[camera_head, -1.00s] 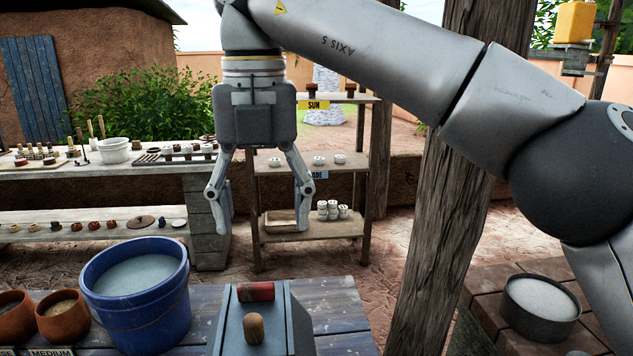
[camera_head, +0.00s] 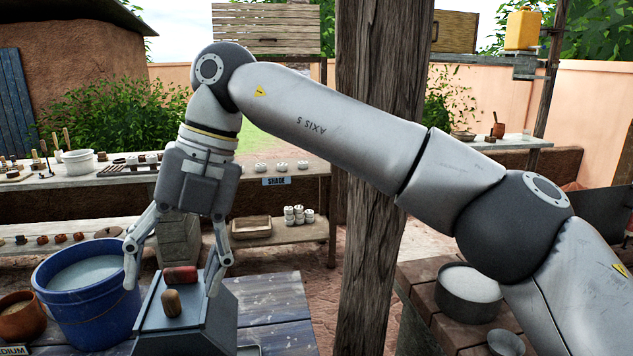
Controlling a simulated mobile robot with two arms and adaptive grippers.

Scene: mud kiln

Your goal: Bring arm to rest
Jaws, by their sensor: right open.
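My right arm reaches in from the right across the view. Its gripper (camera_head: 174,286) points down with its two fingers spread wide and nothing held between them. In the picture the fingers overlap the blue bucket's right side and a grey-blue box (camera_head: 185,322). I cannot tell the exact height of the fingertips over the box. My left gripper is not in view.
The blue bucket (camera_head: 62,312) and a clay pot (camera_head: 22,318) stand on the left of the near table (camera_head: 283,305). A wooden post (camera_head: 364,190) rises behind my arm. A metal pot (camera_head: 468,300) stands on bricks at the right. Shelves with small white pieces stand behind.

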